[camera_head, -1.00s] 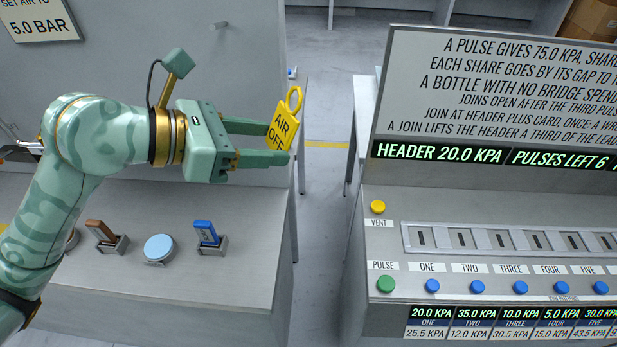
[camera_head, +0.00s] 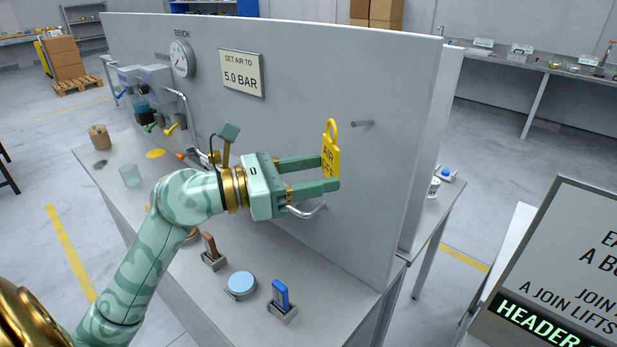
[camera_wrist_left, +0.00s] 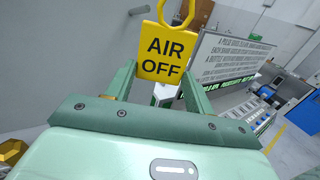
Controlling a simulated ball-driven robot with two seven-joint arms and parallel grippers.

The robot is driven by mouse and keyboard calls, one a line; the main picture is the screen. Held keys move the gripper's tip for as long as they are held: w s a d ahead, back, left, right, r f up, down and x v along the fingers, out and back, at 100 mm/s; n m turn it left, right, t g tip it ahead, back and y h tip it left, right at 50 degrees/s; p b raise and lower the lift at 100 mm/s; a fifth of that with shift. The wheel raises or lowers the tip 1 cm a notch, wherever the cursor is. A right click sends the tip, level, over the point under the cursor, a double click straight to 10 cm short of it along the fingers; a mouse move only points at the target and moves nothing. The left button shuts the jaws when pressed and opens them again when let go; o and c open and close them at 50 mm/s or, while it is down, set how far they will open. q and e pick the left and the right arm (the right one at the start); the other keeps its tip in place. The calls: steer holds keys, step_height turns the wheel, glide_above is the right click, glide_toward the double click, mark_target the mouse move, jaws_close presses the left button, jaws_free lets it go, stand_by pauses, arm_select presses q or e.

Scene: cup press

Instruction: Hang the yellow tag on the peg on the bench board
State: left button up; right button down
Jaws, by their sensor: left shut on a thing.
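The yellow tag (camera_head: 330,158) reads AIR OFF and has a ring at its top. My left gripper (camera_head: 328,172) is shut on it and holds it upright in front of the grey bench board (camera_head: 300,100). In the left wrist view the tag (camera_wrist_left: 167,52) sits between the fingers, its ring cut off by the top edge. The peg (camera_head: 362,125) sticks out of the board, just right of the ring and at about its height, apart from it in the picture. A peg end (camera_wrist_left: 139,10) also shows in the left wrist view, left of the ring. My right gripper is not in view.
A bent metal pipe (camera_head: 306,211) lies below my left gripper. A blue switch (camera_head: 281,297), a light-blue button (camera_head: 241,284) and a brown switch (camera_head: 212,248) stand on the bench. A gauge (camera_head: 181,58) and a sign (camera_head: 241,74) are on the board.

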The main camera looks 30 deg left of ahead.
mark_target(323, 167)
arm_select(q)
steer(key=shift+w+d+f, duration=0.1)
steer(key=shift+w+d, duration=0.05)
steer(key=shift+w, duration=0.9)
steer(key=shift+w+d+f, duration=0.1)
steer(key=shift+w, duration=0.95)
steer(key=shift+w+d+f+b, duration=0.15)
steer(key=shift+w+f+b, duration=0.1)
steer(key=shift+w, duration=0.55)
steer(key=shift+w+d+f+b, duration=0.1)
steer(key=shift+w+f+b, duration=0.15)
steer(key=shift+w, duration=0.55)
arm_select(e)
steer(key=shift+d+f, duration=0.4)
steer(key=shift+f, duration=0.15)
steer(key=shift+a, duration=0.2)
arm_select(q)
steer(key=o, duration=1.1)
